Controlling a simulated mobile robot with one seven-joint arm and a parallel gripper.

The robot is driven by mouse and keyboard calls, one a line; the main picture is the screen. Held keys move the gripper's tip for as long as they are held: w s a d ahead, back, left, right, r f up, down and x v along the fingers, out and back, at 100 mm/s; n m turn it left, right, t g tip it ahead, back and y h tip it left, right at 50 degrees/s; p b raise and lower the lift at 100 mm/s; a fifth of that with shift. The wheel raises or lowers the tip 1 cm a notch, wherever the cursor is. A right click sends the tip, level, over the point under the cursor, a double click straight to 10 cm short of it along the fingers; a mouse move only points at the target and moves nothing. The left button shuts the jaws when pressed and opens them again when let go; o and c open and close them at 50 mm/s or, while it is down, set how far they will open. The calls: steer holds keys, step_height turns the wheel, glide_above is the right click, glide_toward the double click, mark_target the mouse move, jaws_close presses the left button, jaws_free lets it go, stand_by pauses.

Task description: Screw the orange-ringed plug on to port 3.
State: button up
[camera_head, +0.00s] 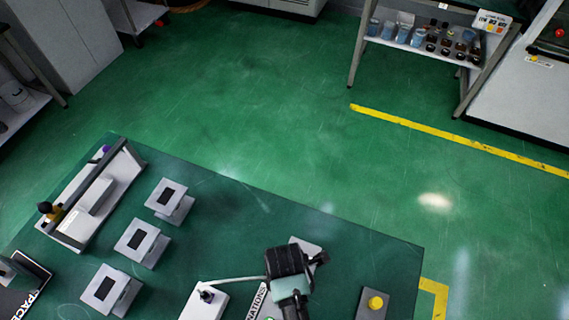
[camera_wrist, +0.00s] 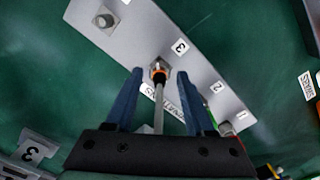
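The orange-ringed plug (camera_wrist: 158,74) is in the wrist view at the face of a pale panel (camera_wrist: 140,38), at the port beside the label 3 (camera_wrist: 180,46). I cannot tell whether it is threaded on. A grey cable (camera_wrist: 158,112) runs from it back toward my gripper (camera_wrist: 160,75). The two blue fingers stand on either side of the plug, with a visible gap on both sides. In the head view my gripper (camera_head: 290,285) is over the front of the green table, and hides the plug and port 3.
Labels 2 (camera_wrist: 217,87) and 1 (camera_wrist: 240,114) lie along the panel, with a red and green part (camera_wrist: 226,129) near 1. A bare connector (camera_wrist: 105,20) is at its other end. Several stands (camera_head: 142,242), a rack (camera_head: 95,195) and a yellow button (camera_head: 375,302) are on the table.

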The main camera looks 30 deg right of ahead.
jaws_close()
